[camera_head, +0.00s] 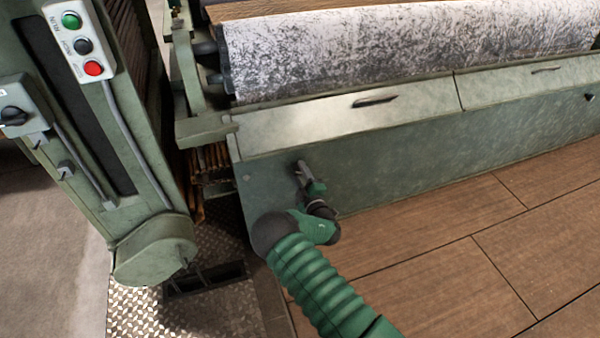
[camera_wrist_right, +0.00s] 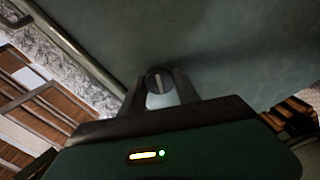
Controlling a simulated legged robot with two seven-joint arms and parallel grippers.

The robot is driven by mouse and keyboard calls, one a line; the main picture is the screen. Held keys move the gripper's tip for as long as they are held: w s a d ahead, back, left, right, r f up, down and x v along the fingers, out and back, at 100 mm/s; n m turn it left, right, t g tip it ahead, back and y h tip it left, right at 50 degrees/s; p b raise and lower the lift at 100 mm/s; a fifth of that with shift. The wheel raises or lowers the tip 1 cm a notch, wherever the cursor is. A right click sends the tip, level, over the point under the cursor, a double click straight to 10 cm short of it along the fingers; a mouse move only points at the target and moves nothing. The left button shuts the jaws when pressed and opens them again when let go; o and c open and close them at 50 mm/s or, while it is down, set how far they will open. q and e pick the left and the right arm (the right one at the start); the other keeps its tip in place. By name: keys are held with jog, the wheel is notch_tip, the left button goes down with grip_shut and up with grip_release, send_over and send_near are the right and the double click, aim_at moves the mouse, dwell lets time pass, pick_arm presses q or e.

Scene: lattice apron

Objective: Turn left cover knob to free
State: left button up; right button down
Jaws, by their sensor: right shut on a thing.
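The left cover knob (camera_wrist_right: 159,82) is a small round dark knob with a light bar across its face, on the green cover panel (camera_head: 420,145). In the right wrist view it sits between the two fingers of my right gripper (camera_wrist_right: 160,88), which is shut on it. In the head view my right gripper (camera_head: 304,172) reaches the left end of the panel and hides the knob. My left gripper is in neither view.
A grey mottled roller (camera_head: 400,45) lies above the cover, which has a dark handle (camera_head: 375,101) on its top. A green machine column (camera_head: 110,130) with a button box (camera_head: 78,45) stands at left. A wooden floor (camera_head: 430,260) lies in front.

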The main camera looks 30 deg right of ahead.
jog(key=n, duration=0.5)
jog(key=shift+a+f, duration=0.2)
jog(key=shift+f, duration=0.15)
jog(key=shift+n, duration=0.4)
jog(key=c, duration=0.9)
grip_release()
jog(key=shift+r, duration=0.1)
jog(key=shift+s+r+p, duration=0.1)
jog(key=shift+s+p, duration=0.15)
jog(key=shift+p, duration=0.05)
jog(key=p+v, duration=0.6)
jog(key=v, duration=1)
jog(key=shift+s, duration=0.25)
